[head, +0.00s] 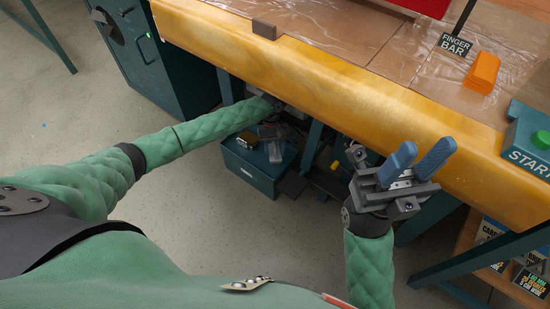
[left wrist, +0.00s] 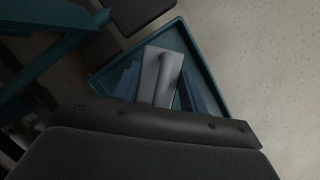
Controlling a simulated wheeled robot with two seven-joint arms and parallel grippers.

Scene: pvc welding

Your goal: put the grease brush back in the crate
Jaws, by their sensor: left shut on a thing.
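My left arm reaches under the bench in the head view. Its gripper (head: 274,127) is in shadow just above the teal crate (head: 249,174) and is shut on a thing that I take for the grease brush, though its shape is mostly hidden. The left wrist view looks down into the same crate (left wrist: 200,62). A grey flat piece with a paler handle (left wrist: 163,75) shows there over the crate; I cannot tell whether it lies inside or is held. My right gripper (head: 416,163) is open and empty, its blue fingers apart, in front of the bench edge.
The bench's thick yellow edge (head: 330,88) hangs over the left arm. Bench legs and dark pieces stand close to the right of the crate. A teal cabinet (head: 160,60) stands to the left. The floor (head: 190,215) in front is clear. An orange block (head: 482,73) lies on the bench.

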